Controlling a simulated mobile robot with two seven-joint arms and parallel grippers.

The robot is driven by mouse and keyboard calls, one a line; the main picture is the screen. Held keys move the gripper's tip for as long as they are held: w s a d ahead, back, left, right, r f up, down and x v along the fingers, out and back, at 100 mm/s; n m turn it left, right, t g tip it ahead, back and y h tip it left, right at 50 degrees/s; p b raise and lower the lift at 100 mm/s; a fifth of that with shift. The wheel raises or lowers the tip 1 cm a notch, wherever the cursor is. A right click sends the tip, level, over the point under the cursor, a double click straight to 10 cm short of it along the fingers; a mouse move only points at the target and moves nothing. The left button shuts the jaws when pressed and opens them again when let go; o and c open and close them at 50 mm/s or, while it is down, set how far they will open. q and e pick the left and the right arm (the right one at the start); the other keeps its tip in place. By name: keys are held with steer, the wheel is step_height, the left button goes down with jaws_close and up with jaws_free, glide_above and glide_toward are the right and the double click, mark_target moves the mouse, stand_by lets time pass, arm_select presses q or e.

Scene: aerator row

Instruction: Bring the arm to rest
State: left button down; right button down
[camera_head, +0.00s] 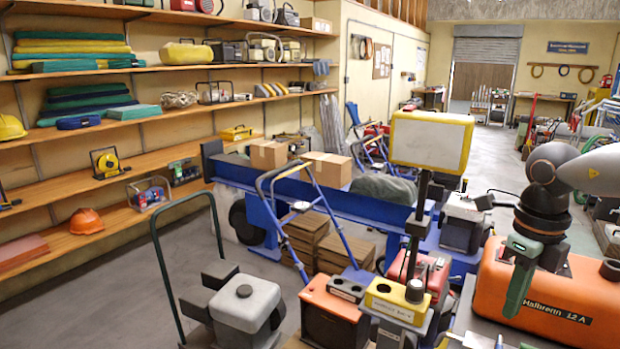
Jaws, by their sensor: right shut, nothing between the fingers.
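My right arm comes in from the right edge, with a pale link and dark wrist joints. My right gripper (515,300) has green and dark parts and points down. It is shut and empty. It shows in front of the left end of an orange machine (560,300) lettered "Halbreith 12 A"; I cannot tell whether it touches. My left gripper is not in view.
A yellow-framed lamp panel (432,142) stands left of my right arm. Several machines, among them a grey engine unit (244,302), crowd the front. Wooden shelves (150,128) line the left wall. Grey floor (70,300) is open at lower left.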

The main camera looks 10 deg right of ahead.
step_height(320, 180, down, 26)
steer(key=s+a+m+t+y, duration=0.25)
steer(key=m+t+y, duration=0.35)
steer(key=m+t, duration=1.15)
steer(key=s+a+f+m+g+h, duration=0.1)
steer(key=s+a+f+m+g, duration=0.3)
steer(key=m, duration=0.6)
steer(key=s+a+f+m+g+h, duration=0.2)
steer(key=s+a+f+m+g, duration=0.2)
steer(key=s+a+f+m, duration=0.3)
steer(key=a+f+m, duration=0.3)
steer(key=a, duration=0.2)
steer(key=shift+s+a+f+h, duration=0.3)
steer(key=shift+s+a, duration=0.1)
steer(key=shift+m, duration=0.25)
